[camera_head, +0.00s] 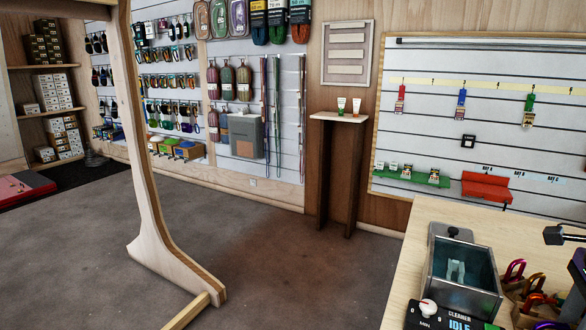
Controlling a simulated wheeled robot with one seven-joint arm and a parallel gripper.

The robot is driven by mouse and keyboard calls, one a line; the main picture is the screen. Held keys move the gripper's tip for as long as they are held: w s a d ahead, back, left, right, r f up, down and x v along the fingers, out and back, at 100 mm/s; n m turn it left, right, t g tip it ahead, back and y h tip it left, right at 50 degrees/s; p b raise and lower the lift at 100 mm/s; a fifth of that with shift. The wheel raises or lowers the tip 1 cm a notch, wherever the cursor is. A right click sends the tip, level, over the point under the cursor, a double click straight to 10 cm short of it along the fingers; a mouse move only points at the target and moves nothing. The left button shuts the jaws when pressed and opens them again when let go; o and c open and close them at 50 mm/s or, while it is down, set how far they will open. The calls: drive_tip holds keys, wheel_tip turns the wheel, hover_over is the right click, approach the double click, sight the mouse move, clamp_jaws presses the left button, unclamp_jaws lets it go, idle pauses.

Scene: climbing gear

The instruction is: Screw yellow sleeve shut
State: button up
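No yellow sleeve can be made out in the head view. Several coloured carabiners, among them a magenta one (514,271), stand close together on the wooden counter at the lower right. They overlap, and the frame edge cuts the group off, so their sleeves are too small to tell open from shut. More tagged gear hangs on the right wall panel: a red piece (400,98), a blue piece (461,104) and a green piece (529,108). My gripper is not in view.
An open-topped cleaner tank (464,297) with a dial stands on the wooden counter (408,290). A dark rod-like fixture (565,235) juts in from the right edge. A wooden frame (150,200) rises at the left. A narrow stand (335,180) is at the wall. The grey floor between is clear.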

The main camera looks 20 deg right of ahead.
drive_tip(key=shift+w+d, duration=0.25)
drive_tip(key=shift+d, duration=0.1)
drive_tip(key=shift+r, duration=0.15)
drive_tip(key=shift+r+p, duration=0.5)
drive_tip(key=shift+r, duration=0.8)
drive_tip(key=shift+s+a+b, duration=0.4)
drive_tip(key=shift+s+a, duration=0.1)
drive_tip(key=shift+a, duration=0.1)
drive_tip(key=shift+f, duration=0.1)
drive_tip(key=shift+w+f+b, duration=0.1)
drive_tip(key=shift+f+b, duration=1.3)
